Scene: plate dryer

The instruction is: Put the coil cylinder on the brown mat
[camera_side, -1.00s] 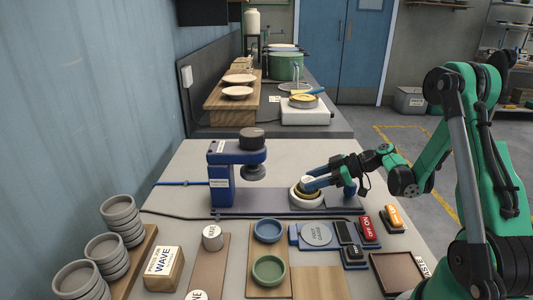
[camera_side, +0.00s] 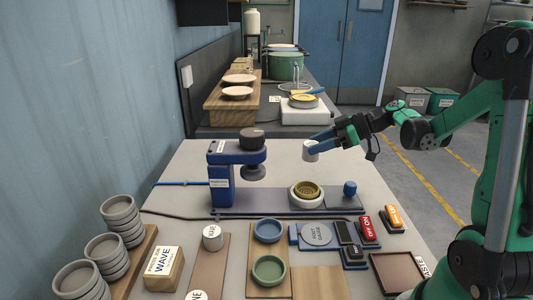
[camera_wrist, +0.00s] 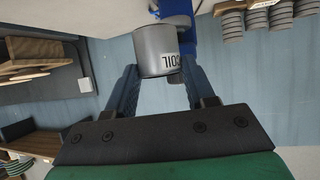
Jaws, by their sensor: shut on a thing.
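The coil cylinder (camera_side: 310,154) is a short, pale grey cylinder. In the wrist view the coil cylinder (camera_wrist: 157,46) shows its COIL label. My gripper (camera_side: 317,143) is shut on it and holds it in the air above the white ring with a yellow inside (camera_side: 306,194). In the wrist view my gripper (camera_wrist: 158,75) has one blue finger on each side of the cylinder. A plain tan-brown square (camera_side: 320,283) lies at the front of the table. A narrow brown board (camera_side: 212,262) lies left of it; I cannot tell which is the brown mat.
A grey cylinder (camera_side: 212,238) stands on the narrow board. Blue (camera_side: 268,231) and green (camera_side: 268,270) dishes sit right of it. A blue press (camera_side: 222,180) stands behind. A WASTE tray (camera_side: 397,272) and red switch (camera_side: 369,231) lie to the right.

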